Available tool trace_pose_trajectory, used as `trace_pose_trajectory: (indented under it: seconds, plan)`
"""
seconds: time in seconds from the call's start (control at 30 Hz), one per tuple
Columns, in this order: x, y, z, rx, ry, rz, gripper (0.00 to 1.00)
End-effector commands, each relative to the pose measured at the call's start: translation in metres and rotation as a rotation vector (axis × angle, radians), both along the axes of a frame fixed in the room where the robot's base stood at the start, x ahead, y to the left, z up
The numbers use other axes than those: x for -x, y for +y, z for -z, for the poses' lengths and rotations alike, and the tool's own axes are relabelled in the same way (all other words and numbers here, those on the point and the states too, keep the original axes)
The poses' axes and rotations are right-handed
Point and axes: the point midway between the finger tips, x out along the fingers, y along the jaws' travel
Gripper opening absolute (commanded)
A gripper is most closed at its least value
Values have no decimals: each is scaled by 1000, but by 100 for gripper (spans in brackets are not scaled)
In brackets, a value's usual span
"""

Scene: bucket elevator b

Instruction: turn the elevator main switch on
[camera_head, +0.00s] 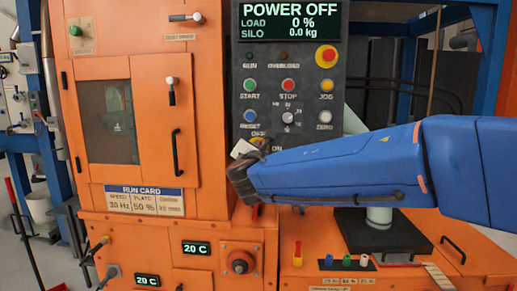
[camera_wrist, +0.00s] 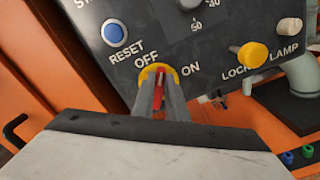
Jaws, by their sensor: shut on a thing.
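The elevator main switch is a yellow disc with a red handle (camera_wrist: 161,78), low on the dark control panel (camera_head: 340,70). In the wrist view it sits between an OFF label above and an ON label to its right. My gripper (camera_wrist: 160,88) is shut on the red handle, one finger on each side. The handle stands roughly upright in that view, nearer OFF than ON; the fingers hide part of it. In the head view my gripper (camera_head: 250,158) reaches the panel's lower left corner and covers most of the switch. The display (camera_head: 290,20) reads POWER OFF, LOAD 0 %.
START (camera_head: 250,85), STOP (camera_head: 288,85) and a red emergency button (camera_head: 326,56) are higher on the panel.

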Motion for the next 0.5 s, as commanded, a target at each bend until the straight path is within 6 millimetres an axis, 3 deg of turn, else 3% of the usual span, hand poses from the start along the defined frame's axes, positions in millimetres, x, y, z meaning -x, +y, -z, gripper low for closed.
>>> trace_pose_trajectory:
  seconds: [0.5]
  plan:
    - [0,-6,8,-489,-15,1,0]
